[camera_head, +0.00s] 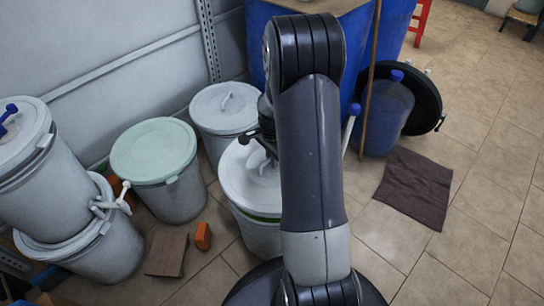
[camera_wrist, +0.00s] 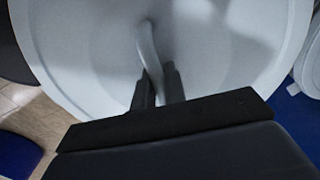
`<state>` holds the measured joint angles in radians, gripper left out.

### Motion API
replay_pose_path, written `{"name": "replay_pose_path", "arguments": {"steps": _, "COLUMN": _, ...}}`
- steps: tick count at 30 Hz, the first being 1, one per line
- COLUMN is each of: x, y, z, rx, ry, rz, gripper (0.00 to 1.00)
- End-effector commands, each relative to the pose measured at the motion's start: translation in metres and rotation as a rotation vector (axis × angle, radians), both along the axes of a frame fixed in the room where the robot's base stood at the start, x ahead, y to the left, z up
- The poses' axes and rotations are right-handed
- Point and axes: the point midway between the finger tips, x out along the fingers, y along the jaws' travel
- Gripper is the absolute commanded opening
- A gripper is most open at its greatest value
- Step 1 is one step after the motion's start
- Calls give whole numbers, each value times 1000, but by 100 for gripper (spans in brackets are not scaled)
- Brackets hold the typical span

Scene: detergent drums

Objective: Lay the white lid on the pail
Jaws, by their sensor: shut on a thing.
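The white lid (camera_head: 238,184) is a round disc over the pail (camera_head: 257,238), left of my arm in the head view. A green line shows at the pail's top just under the lid. I cannot tell whether the lid touches the rim all round. My gripper (camera_head: 266,150) is partly hidden behind my arm in the head view. In the wrist view, my gripper (camera_wrist: 159,82) is shut on the lid's upright handle (camera_wrist: 147,45), and the lid (camera_wrist: 90,50) fills most of the picture. The right part of the lid and pail is hidden by my arm.
A pail with a pale green lid (camera_head: 153,150) and a white-lidded pail (camera_head: 224,107) stand behind and left. Stacked drums (camera_head: 32,165) are at far left. An orange block (camera_head: 203,236) and brown board (camera_head: 167,254) lie on the floor. A dark mat (camera_head: 414,188) lies right, with bare tiles around.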

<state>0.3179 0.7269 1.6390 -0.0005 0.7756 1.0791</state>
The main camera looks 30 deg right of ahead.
Motion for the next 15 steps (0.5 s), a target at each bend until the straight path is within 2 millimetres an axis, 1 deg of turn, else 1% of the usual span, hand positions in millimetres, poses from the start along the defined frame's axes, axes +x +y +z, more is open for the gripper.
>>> {"name": "replay_pose_path", "arguments": {"steps": 8, "x": 0, "y": 0, "z": -15, "rx": 0, "ry": 0, "rz": -4, "gripper": 0}}
{"name": "replay_pose_path", "arguments": {"steps": 15, "x": 0, "y": 0, "z": -38, "rx": 0, "ry": 0, "rz": -3, "gripper": 0}}
